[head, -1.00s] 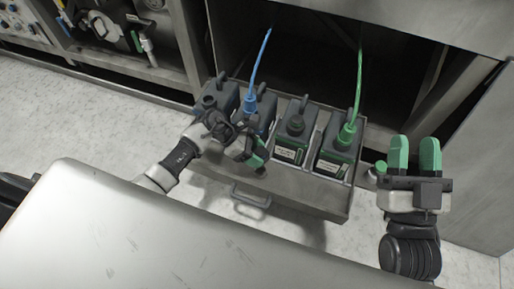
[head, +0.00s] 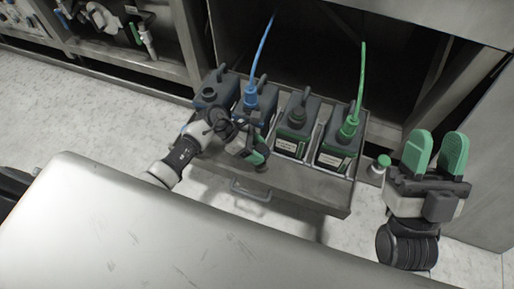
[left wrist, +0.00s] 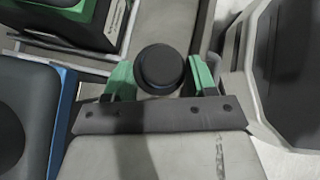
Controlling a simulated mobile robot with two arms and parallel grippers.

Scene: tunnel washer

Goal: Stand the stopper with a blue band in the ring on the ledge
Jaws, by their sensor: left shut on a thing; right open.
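My left gripper (head: 257,153) is shut on a dark, round-topped stopper (left wrist: 160,68), seen from above between its green fingers in the left wrist view. In the head view this gripper is over the front of the open drawer (head: 315,190), and the stopper is not clearly seen there. A small blue patch (head: 184,129) shows at the drawer's left side, partly behind my left arm; I cannot tell whether it is the ring. My right gripper (head: 437,150) is open and empty, right of the drawer.
The drawer holds a left canister (head: 209,91), a blue-hosed canister (head: 251,108), a green-marked canister (head: 296,125) and a green-hosed canister (head: 338,145). A green-topped stopper (head: 381,164) stands beside the drawer's right side. A pale worktop (head: 150,235) fills the foreground.

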